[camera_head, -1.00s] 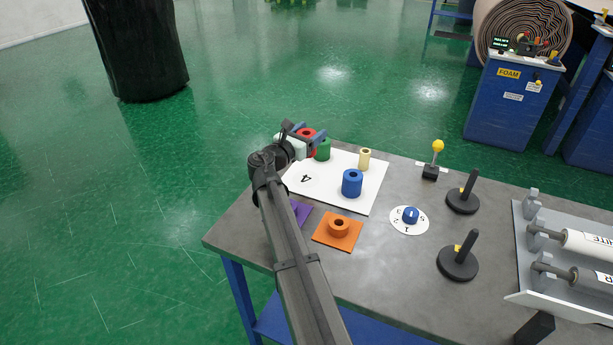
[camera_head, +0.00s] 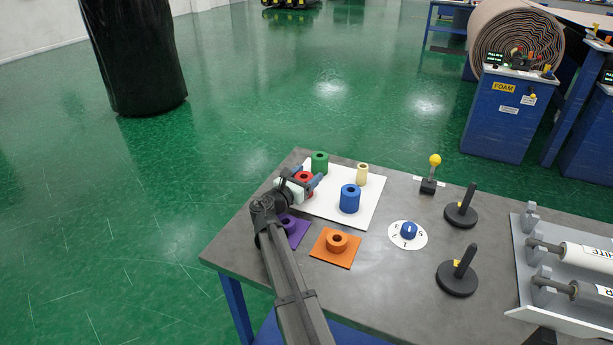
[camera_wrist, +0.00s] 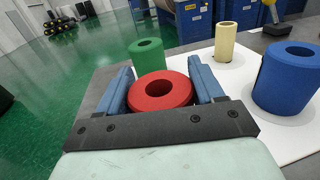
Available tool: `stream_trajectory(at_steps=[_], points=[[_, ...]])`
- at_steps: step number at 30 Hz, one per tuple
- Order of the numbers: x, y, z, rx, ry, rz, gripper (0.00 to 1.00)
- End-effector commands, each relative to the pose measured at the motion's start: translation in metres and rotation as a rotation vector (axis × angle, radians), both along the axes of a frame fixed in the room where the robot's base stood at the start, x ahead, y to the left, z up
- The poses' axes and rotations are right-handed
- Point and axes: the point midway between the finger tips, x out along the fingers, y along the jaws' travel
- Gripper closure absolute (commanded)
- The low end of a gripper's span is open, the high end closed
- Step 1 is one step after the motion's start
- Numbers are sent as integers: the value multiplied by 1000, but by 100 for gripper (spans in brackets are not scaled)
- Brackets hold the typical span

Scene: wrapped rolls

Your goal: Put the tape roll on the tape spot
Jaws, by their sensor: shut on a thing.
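My gripper (camera_head: 309,184) is shut on a red roll (camera_head: 304,177), a short thick ring with its hole facing up. In the wrist view the red roll (camera_wrist: 160,91) sits between the blue fingers. It is over the left part of the white board (camera_head: 338,214); I cannot tell if it touches. A green roll (camera_head: 320,161), a slim cream roll (camera_head: 362,174) and a blue roll (camera_head: 349,198) stand upright nearby. An orange roll (camera_head: 337,241) sits on an orange square (camera_head: 335,259), and a purple roll (camera_head: 287,223) on a purple square (camera_head: 302,233). No label shows which is tape.
A dial (camera_head: 408,232), a yellow-knobbed lever (camera_head: 433,170) and two black post stands (camera_head: 460,213) (camera_head: 457,278) are to the right. A grey rack with rollers (camera_head: 585,249) is at the far right. Grey table (camera_head: 375,285) is bare near the front.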

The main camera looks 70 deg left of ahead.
Motion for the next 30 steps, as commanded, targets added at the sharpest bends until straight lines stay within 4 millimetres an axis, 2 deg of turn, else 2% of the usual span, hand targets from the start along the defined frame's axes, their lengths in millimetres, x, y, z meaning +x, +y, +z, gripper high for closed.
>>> stream_trajectory(at_steps=[8,9,17,26,30], points=[[0,0,-2,1,-1,0,72],[0,0,-2,0,0,0,32],[0,0,-2,0,0,0,8],[0,0,1,0,0,0,8],[-10,-8,1,0,0,1,8]])
